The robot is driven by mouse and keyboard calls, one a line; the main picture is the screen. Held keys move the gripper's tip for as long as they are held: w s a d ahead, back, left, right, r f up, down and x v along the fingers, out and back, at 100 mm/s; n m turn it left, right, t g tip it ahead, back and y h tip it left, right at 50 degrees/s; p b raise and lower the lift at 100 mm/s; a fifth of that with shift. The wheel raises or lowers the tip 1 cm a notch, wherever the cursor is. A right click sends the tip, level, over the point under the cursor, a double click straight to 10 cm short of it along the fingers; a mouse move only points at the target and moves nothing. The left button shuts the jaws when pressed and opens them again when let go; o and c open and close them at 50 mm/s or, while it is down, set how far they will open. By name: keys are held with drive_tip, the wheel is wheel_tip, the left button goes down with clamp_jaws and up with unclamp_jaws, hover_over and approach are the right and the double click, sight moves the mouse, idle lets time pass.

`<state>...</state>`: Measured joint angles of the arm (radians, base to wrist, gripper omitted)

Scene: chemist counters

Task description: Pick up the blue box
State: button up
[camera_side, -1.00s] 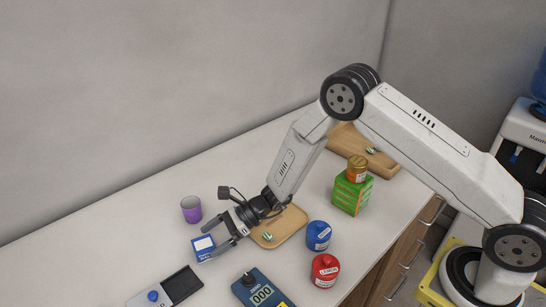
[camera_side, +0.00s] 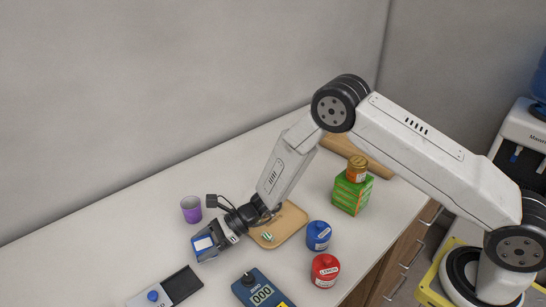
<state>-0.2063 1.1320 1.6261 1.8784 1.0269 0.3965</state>
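The blue box (camera_side: 203,243) with a white label on top lies on the white counter, left of centre. My gripper (camera_side: 206,245) is low at the counter with its fingers around the box. The near grey finger covers much of the box's near side. The far finger is at its far edge. I cannot tell whether the fingers press on the box or leave a small gap. The box appears to be still at counter level.
A purple cup (camera_side: 191,209) stands close behind the gripper. Blue (camera_side: 318,236) and red (camera_side: 325,271) jars stand to the right. A scale (camera_side: 182,284) and a blue meter (camera_side: 261,291) are in front. A green box (camera_side: 350,195) stands farther right.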

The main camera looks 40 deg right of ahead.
drive_tip(key=c, duration=0.5)
drive_tip(key=shift+o, duration=0.2)
drive_tip(key=shift+r, duration=0.2)
drive_tip(key=shift+r, duration=0.75)
drive_tip(key=s+d+r, duration=0.5)
drive_tip(key=s+r, duration=0.6)
drive_tip(key=s, duration=0.2)
drive_tip(key=shift+d, duration=0.2)
drive_tip(key=shift+r, duration=0.1)
